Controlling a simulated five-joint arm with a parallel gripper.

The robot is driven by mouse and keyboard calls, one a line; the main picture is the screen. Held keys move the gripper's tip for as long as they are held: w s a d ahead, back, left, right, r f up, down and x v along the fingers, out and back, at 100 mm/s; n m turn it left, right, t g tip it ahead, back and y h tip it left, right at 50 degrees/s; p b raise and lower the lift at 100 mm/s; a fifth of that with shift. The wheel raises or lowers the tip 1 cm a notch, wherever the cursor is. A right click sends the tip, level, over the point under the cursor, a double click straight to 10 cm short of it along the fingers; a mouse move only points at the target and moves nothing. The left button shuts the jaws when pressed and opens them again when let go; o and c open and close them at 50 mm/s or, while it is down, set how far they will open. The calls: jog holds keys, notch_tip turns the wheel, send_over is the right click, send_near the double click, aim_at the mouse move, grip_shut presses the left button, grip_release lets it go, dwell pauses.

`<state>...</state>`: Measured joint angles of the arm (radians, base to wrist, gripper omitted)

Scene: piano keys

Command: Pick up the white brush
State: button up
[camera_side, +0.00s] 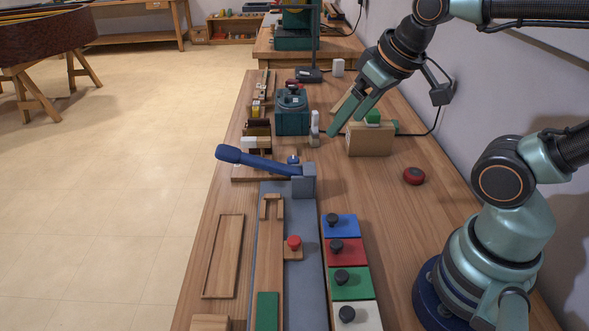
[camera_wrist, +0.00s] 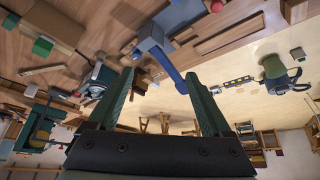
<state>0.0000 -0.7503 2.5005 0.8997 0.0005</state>
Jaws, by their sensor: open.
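A small upright white piece (camera_side: 315,120) with a grey lower part, apparently the white brush, stands on the wooden bench just right of the teal machine in the side view. My gripper (camera_side: 345,125) has green fingers, spread apart and pointing down-left. It hangs right of the white piece, above the tan box, with a gap showing between them in the picture. In the wrist view the gripper (camera_wrist: 160,75) is open, with nothing visible held. I cannot make out the brush in the wrist view.
A tan box (camera_side: 370,141) with a green block (camera_side: 373,116) stands close under my gripper. The teal machine (camera_side: 292,112) is left of the white piece. A blue lever (camera_side: 255,160) extends nearer the camera. A red puck (camera_side: 413,176) lies right, with clear bench around it.

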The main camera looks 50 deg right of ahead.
jog(key=c, duration=0.4)
jog(key=shift+w, duration=0.1)
jog(key=m+t+h, duration=0.3)
jog(key=m+t, duration=0.2)
jog(key=t, duration=0.1)
send_near(317, 117)
jog(key=a+r, duration=0.2)
jog(key=a, duration=0.5)
jog(key=s+d+f+m+t+h, duration=0.1)
jog(key=d+f+m+t+h, duration=0.15)
jog(key=d+f, duration=0.25)
jog(key=shift+d+r+x, duration=0.15)
jog(key=shift+x, duration=2.8)
jog(key=shift+d+r+x, duration=0.1)
jog(key=shift+d+x, duration=0.05)
jog(key=shift+x, duration=2.8)
